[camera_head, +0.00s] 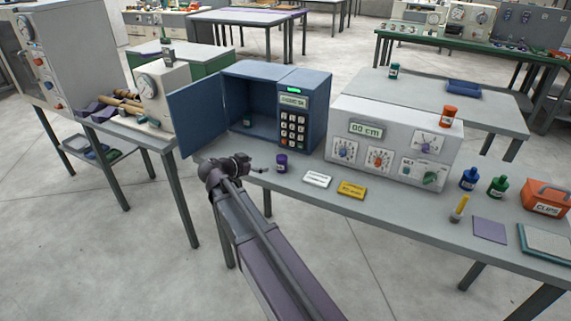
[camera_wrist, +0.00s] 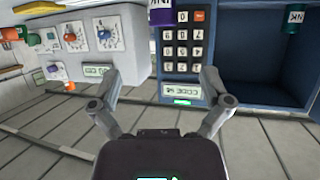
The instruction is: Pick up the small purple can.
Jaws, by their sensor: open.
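The small purple can (camera_head: 282,162) stands upright on the grey table, in front of the blue keypad box. In the wrist view the purple can (camera_wrist: 162,13) is at the top edge, partly cut off, beyond the fingertips. My gripper (camera_head: 255,168) is just left of the can in the head view. The gripper also shows in the wrist view (camera_wrist: 160,78) with its fingers spread wide and nothing between them.
The blue box (camera_head: 300,112) has its door (camera_head: 197,115) open to the left, with a dark green can (camera_head: 247,119) inside. A grey dial instrument (camera_head: 393,140) stands to the right. White (camera_head: 317,180) and yellow (camera_head: 351,190) blocks lie near the table's front edge.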

